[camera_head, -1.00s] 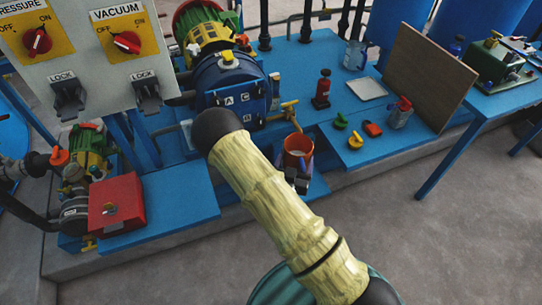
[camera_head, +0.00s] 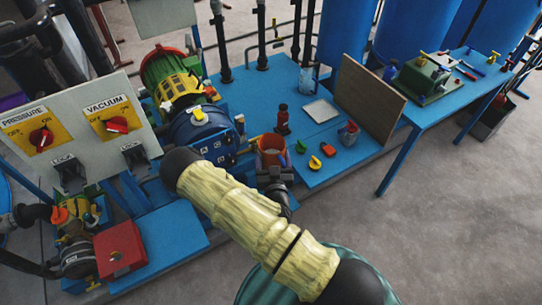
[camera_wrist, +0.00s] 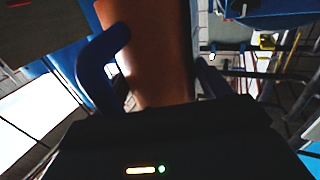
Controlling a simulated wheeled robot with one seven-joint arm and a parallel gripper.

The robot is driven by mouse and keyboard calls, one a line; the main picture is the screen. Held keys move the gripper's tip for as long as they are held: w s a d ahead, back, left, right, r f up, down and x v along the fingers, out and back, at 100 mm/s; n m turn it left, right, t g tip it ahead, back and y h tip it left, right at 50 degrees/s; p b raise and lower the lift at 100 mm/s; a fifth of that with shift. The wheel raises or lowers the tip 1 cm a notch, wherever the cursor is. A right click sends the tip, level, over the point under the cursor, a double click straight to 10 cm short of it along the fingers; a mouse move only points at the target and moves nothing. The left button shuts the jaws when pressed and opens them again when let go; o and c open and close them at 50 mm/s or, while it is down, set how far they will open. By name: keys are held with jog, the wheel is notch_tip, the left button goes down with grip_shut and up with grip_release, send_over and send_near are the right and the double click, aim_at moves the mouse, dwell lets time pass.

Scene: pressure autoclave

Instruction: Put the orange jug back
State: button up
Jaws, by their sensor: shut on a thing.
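The orange jug (camera_head: 270,146) is in my gripper (camera_head: 274,174), just right of the blue autoclave body in the head view. Its open top faces up toward the head camera. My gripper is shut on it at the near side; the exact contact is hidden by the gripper. In the wrist view the jug's orange-brown wall (camera_wrist: 160,50) fills the middle above my gripper's dark body. A dark blue curved part shows along its left side. The head view does not show clearly whether the jug touches the platform behind it.
The blue platform (camera_head: 262,92) carries a dark red bottle (camera_head: 283,118), a white tray (camera_head: 320,111), a brown board (camera_head: 366,102), a red-topped container (camera_head: 348,134) and green, yellow and red small parts (camera_head: 315,162). The control panel (camera_head: 75,135) and red box (camera_head: 120,250) stand left. Open floor lies at right.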

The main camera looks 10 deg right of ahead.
notch_tip(320, 180, up, 13)
jog(key=w+d+n+y+p, duration=0.1)
jog(key=y+p, duration=0.1)
jog(key=p, duration=1.1)
jog(key=shift+d+f+n+y, duration=0.2)
jog(key=shift+d+n+y, duration=0.1)
jog(key=shift+a, duration=0.1)
